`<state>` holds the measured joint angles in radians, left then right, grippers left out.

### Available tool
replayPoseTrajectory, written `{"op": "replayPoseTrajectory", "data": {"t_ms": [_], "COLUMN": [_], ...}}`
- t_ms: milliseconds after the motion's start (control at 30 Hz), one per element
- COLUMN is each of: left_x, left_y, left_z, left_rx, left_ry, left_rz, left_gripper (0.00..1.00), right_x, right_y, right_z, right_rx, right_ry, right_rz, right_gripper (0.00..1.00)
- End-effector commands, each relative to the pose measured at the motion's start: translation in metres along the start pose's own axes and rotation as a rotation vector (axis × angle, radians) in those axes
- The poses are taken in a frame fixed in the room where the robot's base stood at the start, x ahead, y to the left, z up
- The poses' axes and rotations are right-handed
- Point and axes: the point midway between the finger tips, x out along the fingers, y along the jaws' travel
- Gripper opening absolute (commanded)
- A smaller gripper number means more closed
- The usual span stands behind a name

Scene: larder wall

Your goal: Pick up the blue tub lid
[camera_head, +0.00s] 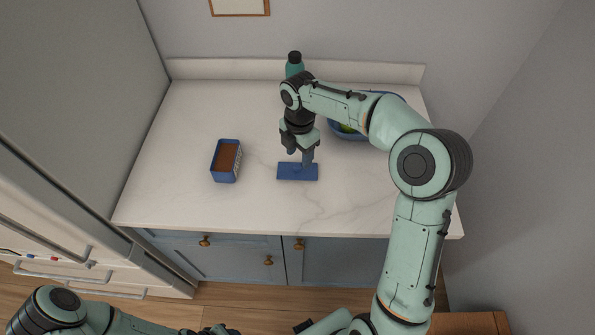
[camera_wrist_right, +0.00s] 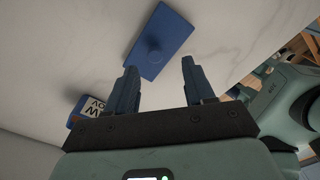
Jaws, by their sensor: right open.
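The blue tub lid (camera_head: 284,173) is a flat blue rectangle lying on the pale marbled counter. In the right wrist view the lid (camera_wrist_right: 165,35) shows a small round knob in its middle. My right gripper (camera_head: 301,160) is over the lid's back edge and partly covers it. Its fingers (camera_wrist_right: 160,68) are open with nothing between them, and the knob lies beyond their tips. I cannot tell the exact height above the lid. An open blue tub (camera_head: 226,160) with brown contents stands to the left. My left arm shows at the bottom left, its gripper out of view.
A green bottle (camera_head: 294,68) with a black cap stands at the back, behind my right arm. A blue bowl (camera_head: 345,134) with something green in it is partly hidden by that arm. The counter (camera_head: 190,200) is clear at front left.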

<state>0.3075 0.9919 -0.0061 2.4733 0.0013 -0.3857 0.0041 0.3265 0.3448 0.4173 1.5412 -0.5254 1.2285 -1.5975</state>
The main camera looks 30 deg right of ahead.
Motion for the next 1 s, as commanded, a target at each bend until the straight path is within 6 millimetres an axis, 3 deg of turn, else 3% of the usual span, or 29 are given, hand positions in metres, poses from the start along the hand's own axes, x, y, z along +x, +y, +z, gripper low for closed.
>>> {"op": "replayPoseTrajectory", "data": {"t_ms": [300,600,633,800,1000], "left_x": [0.002,0.002,0.002,0.002,0.002], "left_y": [-0.001,-0.001,-0.001,-0.001,-0.001], "left_z": [0.001,0.001,0.001,0.001,0.001], "left_rx": [0.0,0.0,0.0,0.0,0.0], "left_ry": [-0.001,-0.001,-0.001,-0.001,-0.001], "left_rz": [0.0,0.0,0.0,0.0,0.0], "left_gripper": [0.43,0.43,0.43,0.43,0.43], "right_x": [0.044,0.049,0.049,0.049,0.049], "right_y": [0.006,0.007,0.007,0.007,0.007], "right_z": [0.0,0.0,0.0,0.0,0.0], "right_rx": [0.0,-0.001,0.0,0.0,0.0], "right_ry": [0.002,0.001,0.001,0.001,0.001], "right_rz": [-0.003,0.001,0.001,0.001,0.001], "right_gripper": [0.53,0.53,0.5,0.0,0.0]}}
